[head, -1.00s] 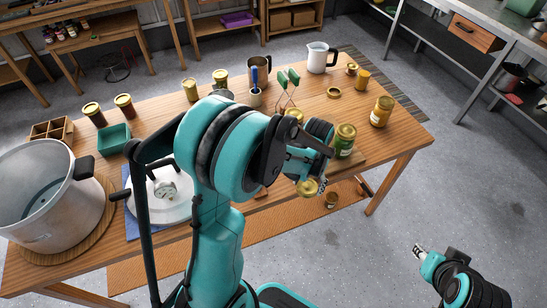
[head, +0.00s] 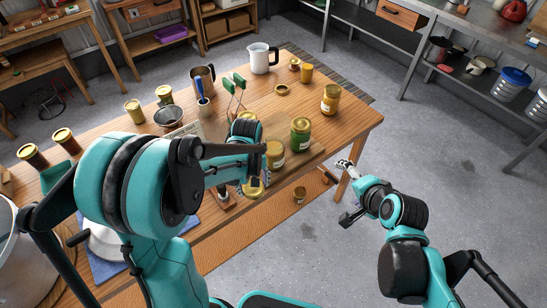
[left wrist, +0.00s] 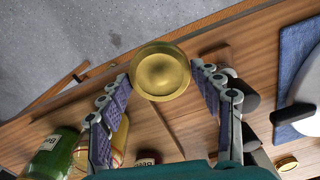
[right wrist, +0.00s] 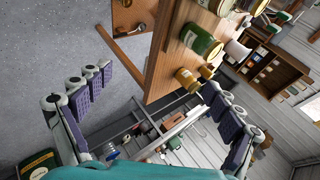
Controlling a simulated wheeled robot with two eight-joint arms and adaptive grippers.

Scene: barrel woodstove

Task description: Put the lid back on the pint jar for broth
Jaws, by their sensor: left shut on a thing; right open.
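My left gripper (head: 250,181) is shut on a round gold lid (head: 253,189), held at the table's front edge. In the left wrist view the lid (left wrist: 160,70) sits between the fingertips. A jar with yellowish contents (head: 276,154) stands just right of the left gripper; the fingers partly cover it in the left wrist view, and I cannot read its label or tell whether its top is open. A green-filled jar (head: 300,133) with a gold lid stands to its right. My right gripper (head: 348,190) is open and empty, off the table's right front corner.
The wooden table (head: 230,238) also carries a yellow jar (head: 331,97), a loose gold ring (head: 282,90), a white pitcher (head: 262,58), green-handled tongs (head: 238,90) and a metal bowl (head: 168,116). Floor at right is clear.

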